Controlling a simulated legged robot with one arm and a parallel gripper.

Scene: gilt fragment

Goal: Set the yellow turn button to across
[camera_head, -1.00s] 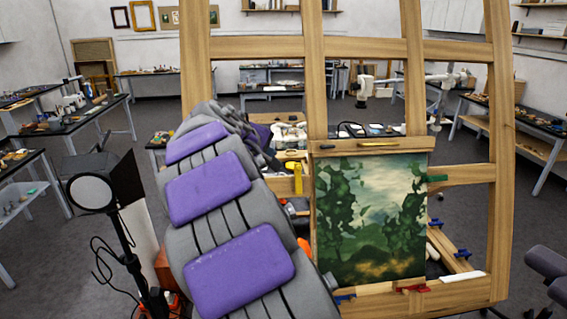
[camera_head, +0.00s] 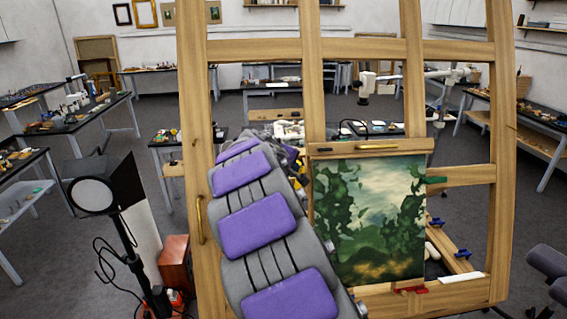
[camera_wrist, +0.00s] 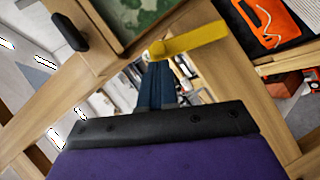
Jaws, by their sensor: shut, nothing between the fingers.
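The yellow turn button (camera_wrist: 192,41) shows in the wrist view, its round pivot end at the left and its bar pointing right and slightly up. It sits on the wooden frame near a corner of the green painting (camera_wrist: 135,12). My gripper (camera_wrist: 156,68) is shut and empty, its dark blue fingers just below the pivot end in the picture. I cannot tell whether they touch it. In the head view my purple and grey arm hides the gripper and most of the area left of the painting (camera_head: 368,220).
A large wooden easel (camera_head: 193,120) surrounds the painting. A black turn button (camera_wrist: 69,32) sits on the frame in the wrist view. A lamp (camera_head: 93,194) stands at the left, near a brown box (camera_head: 175,263). An orange object (camera_wrist: 268,20) lies on a dark surface.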

